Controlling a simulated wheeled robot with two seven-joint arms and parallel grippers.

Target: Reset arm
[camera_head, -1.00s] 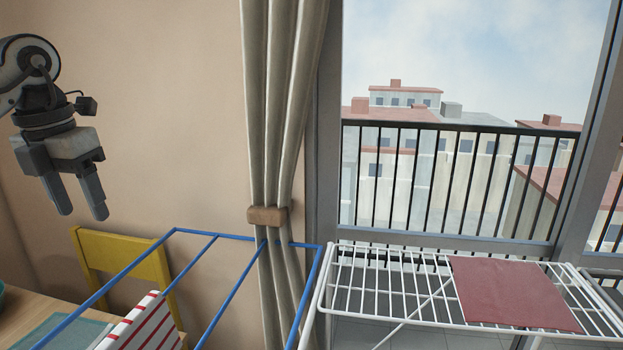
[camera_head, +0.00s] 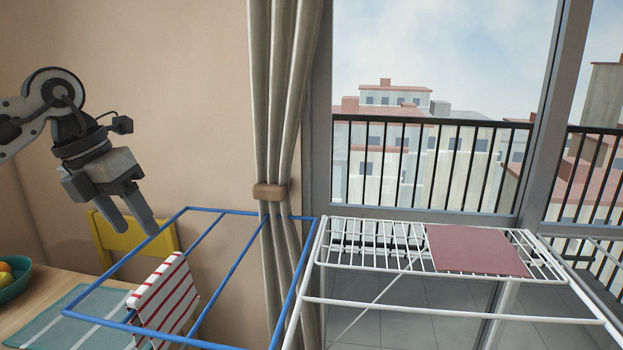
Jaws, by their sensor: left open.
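My left gripper (camera_head: 132,226) hangs at the left of the head view, fingers pointing down and slightly right. Its two fingers are apart with nothing between them. It is in front of the beige wall, above the left part of the drying rack's blue frame (camera_head: 235,212). A red-and-white striped cloth (camera_head: 168,295) hangs over a blue bar below and right of it. A dull red cloth (camera_head: 477,250) lies flat on the rack's white wire part (camera_head: 375,240) at the right. My right gripper is not in view.
A wooden table (camera_head: 40,295) at lower left bears a teal striped mat (camera_head: 72,318) and a teal bowl (camera_head: 14,282) with fruit. A yellow chair (camera_head: 103,240) stands behind it. A tied curtain (camera_head: 285,110) hangs beside the glazed balcony door.

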